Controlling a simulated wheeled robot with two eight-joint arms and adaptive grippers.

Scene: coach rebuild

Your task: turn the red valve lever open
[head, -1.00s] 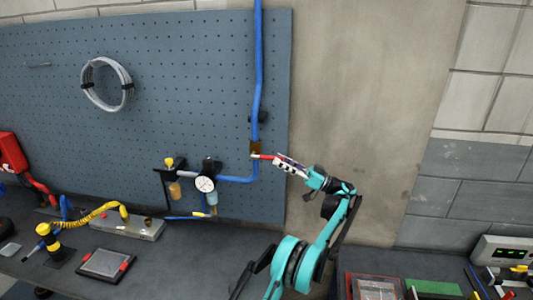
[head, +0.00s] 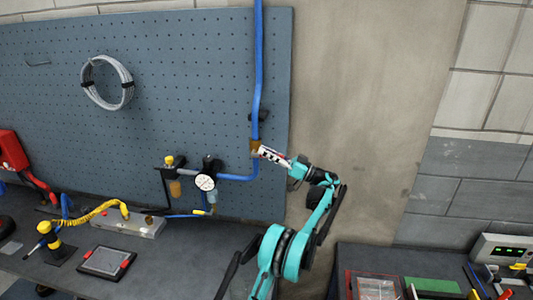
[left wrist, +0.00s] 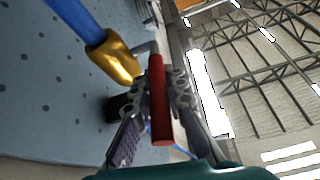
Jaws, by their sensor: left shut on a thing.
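The brass valve body (head: 255,145) sits on the blue pipe (head: 258,80) near the right edge of the pegboard. It also shows in the left wrist view (left wrist: 115,58), at the end of the blue pipe. The red valve lever (left wrist: 159,105) lies between the fingers of my left gripper (left wrist: 155,100), which is shut on it. In the head view my left gripper (head: 264,152) is right beside the valve and hides most of the lever. My right gripper is not in view.
A pressure gauge (head: 205,183) and fittings hang on the pegboard (head: 190,90) left of the valve. A dark bench (head: 190,245) with a tablet (head: 104,261) and a yellow coiled hose (head: 95,214) runs below. Bare wall (head: 380,120) is clear to the right.

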